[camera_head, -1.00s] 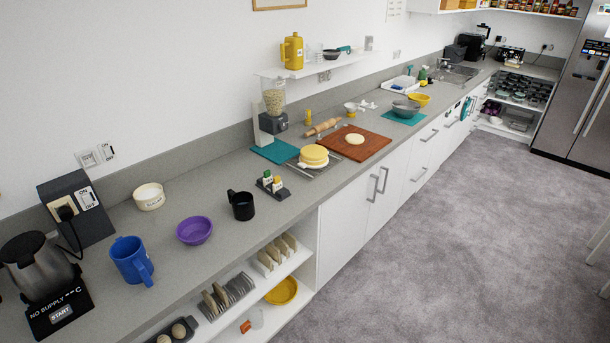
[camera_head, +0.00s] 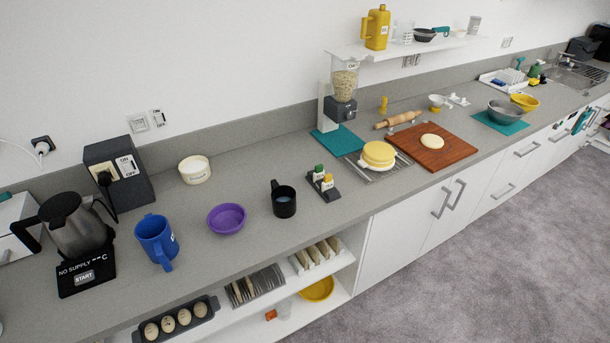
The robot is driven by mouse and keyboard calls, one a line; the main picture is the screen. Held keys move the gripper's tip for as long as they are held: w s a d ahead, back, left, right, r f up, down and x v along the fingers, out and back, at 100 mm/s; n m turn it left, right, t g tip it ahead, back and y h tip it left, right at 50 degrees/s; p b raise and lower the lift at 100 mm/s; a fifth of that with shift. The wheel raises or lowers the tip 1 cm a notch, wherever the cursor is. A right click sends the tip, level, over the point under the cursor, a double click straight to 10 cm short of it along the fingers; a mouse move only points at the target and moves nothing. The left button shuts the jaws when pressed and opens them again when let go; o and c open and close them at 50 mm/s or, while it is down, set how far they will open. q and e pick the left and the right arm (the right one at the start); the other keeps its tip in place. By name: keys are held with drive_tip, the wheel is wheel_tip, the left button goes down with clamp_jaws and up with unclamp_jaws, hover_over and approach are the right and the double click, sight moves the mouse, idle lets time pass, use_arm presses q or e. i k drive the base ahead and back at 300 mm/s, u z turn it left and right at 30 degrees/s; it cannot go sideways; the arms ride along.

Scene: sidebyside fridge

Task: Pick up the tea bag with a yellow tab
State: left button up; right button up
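No tea bag can be made out for certain in the head view. A small dark holder (camera_head: 334,193) on the grey counter carries two small pale items, one with a green top (camera_head: 319,170) and one with a yellow top (camera_head: 327,180). They are too small to tell whether they are tea bags with tabs. The holder stands just right of a black mug (camera_head: 284,203) and left of a rack with a stack of yellow rounds (camera_head: 379,154). Neither of my grippers is in view.
A purple bowl (camera_head: 227,217), blue mug (camera_head: 155,240), white tub (camera_head: 194,169) and kettle (camera_head: 75,228) stand on the counter to the left. A grain dispenser (camera_head: 343,85) stands behind the holder. Open shelves below the counter hold an egg tray (camera_head: 203,308) and racks.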

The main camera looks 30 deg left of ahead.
sight(328, 182)
drive_tip(key=u, duration=0.8)
drive_tip(key=i, duration=0.7)
drive_tip(key=u, duration=0.85)
